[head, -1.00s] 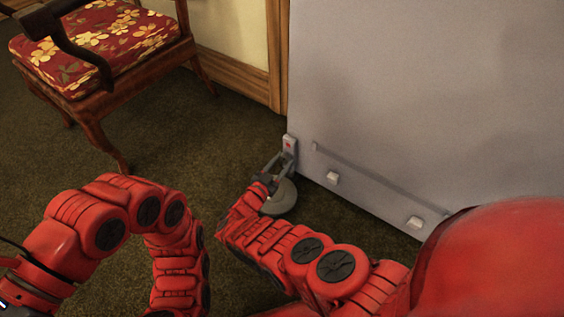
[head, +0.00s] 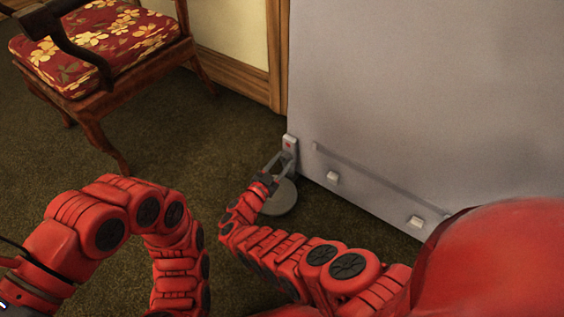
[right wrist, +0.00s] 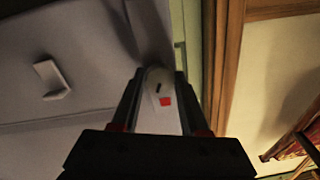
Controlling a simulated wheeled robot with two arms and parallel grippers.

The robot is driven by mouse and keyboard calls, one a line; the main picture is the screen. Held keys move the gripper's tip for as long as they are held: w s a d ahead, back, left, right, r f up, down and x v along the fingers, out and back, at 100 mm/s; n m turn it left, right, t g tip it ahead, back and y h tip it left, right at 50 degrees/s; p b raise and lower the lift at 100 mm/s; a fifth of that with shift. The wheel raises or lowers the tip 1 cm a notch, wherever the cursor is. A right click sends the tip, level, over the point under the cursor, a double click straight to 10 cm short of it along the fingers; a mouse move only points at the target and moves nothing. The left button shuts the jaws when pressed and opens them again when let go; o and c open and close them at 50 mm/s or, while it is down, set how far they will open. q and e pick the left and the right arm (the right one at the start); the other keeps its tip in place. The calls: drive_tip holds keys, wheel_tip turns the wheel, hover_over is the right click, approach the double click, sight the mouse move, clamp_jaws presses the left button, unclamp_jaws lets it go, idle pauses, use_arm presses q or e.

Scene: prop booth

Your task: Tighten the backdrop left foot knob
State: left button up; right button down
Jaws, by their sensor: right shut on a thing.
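The grey backdrop (head: 430,100) stands upright at the right in the head view. At its lower left corner is a pale fitting with a red mark (head: 289,143), the left foot knob area. My right gripper (head: 284,164) is there, its fingers shut on the knob. In the right wrist view the pale, round-topped piece with a dark slot and red patch (right wrist: 161,92) lies between the two dark fingers (right wrist: 160,105). The knob's exact outline is partly hidden by the fingers. My left arm is bent at the left, its gripper out of view.
A round grey disc (head: 280,198) lies on the carpet below my right gripper. Pale blocks (head: 333,178) and a thin bar (head: 365,174) are on the backdrop's lower part. A wooden chair (head: 103,110) stands at back left; open carpet (head: 195,140) lies between.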

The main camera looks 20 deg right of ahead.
use_arm(q)
drive_tip(key=shift+f, duration=0.15)
use_arm(e)
drive_tip(key=shift+m, duration=0.6)
use_arm(q)
drive_tip(key=shift+g, duration=0.3)
use_arm(e)
drive_tip(key=shift+f+m+b, duration=0.2)
drive_tip(key=shift+m+b, duration=0.45)
drive_tip(key=shift+m, duration=0.25)
drive_tip(key=m+b, duration=0.2)
drive_tip(key=m, duration=0.1)
drive_tip(key=shift+m, duration=0.4)
drive_tip(key=shift+m+b, duration=0.6)
drive_tip(key=shift+m, duration=0.2)
drive_tip(key=m, duration=0.2)
drive_tip(key=shift+r+m, duration=0.15)
drive_tip(key=shift+m, duration=0.25)
use_arm(q)
drive_tip(key=f+g, duration=0.1)
drive_tip(key=f+g+h, duration=0.1)
drive_tip(key=g, duration=0.1)
drive_tip(key=d+f+g+h, duration=0.1)
drive_tip(key=shift+s+f, duration=0.3)
drive_tip(key=shift+s, duration=0.05)
use_arm(e)
drive_tip(key=m, duration=0.6)
drive_tip(key=shift+w+a+h, duration=0.1)
drive_tip(key=shift+h, duration=0.2)
drive_tip(key=shift+m, duration=0.3)
